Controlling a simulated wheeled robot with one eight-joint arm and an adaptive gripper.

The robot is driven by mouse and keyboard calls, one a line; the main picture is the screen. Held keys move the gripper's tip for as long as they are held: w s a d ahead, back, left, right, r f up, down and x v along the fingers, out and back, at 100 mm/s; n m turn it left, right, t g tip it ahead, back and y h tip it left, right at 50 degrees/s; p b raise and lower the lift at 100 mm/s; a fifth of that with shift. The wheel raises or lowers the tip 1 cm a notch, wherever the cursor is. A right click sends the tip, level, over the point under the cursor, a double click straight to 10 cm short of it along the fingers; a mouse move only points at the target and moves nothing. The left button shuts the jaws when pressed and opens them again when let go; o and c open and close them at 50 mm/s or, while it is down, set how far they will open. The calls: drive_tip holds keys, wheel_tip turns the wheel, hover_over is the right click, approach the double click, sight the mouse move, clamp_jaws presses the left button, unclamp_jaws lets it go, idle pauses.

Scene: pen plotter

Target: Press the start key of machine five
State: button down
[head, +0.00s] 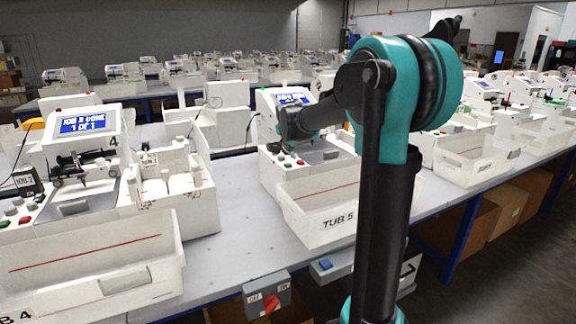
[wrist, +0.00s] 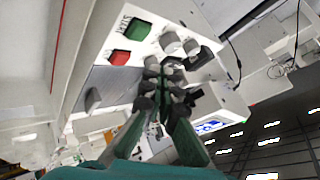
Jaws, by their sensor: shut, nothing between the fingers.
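Machine five (head: 284,101) stands behind the tub marked TUB 5 (head: 338,221) in the head view, partly hidden by my arm. In the wrist view, its white key panel (wrist: 117,38) carries a square green key (wrist: 138,30) with a label reading START beside it. A red key (wrist: 120,58) sits next to the green one. My gripper (wrist: 162,66) is shut and empty, its fingertips over the panel near two round pale knobs (wrist: 171,42), apart from the green key in the picture. Its height above the panel is hard to tell.
Machine four (head: 85,128) stands on the left, its screen reading JOB 2 DONE, with a white tub (head: 95,255) in front. Bare grey table (head: 235,240) lies between the two tubs. A red rotary switch (head: 270,303) is on the table's front. More machines line the right.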

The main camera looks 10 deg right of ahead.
drive_tip(key=shift+r, duration=0.85)
